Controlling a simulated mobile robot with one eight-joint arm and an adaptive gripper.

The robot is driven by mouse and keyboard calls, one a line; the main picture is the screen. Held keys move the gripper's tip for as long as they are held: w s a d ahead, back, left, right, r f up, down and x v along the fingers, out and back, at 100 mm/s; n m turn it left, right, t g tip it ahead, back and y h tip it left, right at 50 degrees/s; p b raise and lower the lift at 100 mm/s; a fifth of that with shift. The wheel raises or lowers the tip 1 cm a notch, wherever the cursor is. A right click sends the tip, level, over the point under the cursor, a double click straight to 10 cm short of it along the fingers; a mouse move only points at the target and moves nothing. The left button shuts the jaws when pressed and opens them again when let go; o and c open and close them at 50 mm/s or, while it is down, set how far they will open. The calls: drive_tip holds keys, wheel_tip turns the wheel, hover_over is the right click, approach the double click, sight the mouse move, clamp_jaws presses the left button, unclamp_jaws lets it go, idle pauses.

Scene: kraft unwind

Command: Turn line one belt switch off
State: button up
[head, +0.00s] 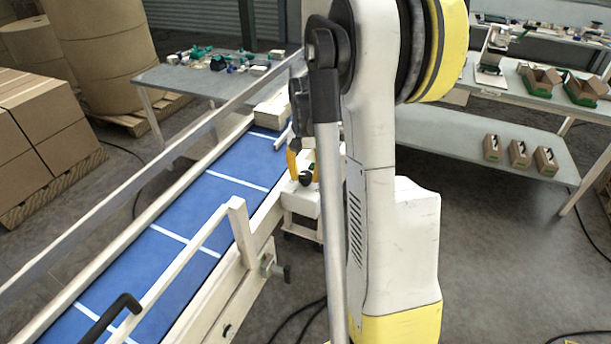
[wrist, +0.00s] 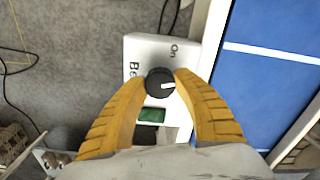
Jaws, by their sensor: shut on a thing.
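The belt switch is a round black knob (wrist: 159,83) with a white pointer mark, set on a white box (wrist: 143,49) beside the blue belt. In the wrist view the pointer points to the right, and the word "On" is printed above the knob to the right. Part of a word starting "Be" shows at the left; the rest of the lettering is hidden. My gripper (wrist: 160,82) has its yellow fingers closed on both sides of the knob. In the head view, my gripper (head: 300,170) is at the white box (head: 302,203), partly behind my arm.
The blue conveyor belt (head: 198,218) with white stripes runs close beside the box, with pale rails along it. A green piece (wrist: 151,115) sits near the knob. Cartons (head: 45,125) and kraft rolls (head: 105,45) stand at left, worktables at the back. Floor at right is mostly clear.

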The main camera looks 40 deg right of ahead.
sight(306, 174)
drive_tip(key=shift+m, duration=1.9)
drive_tip(key=o, duration=1.2)
wheel_tip(306, 174, up, 12)
drive_tip(key=shift+r, duration=0.1)
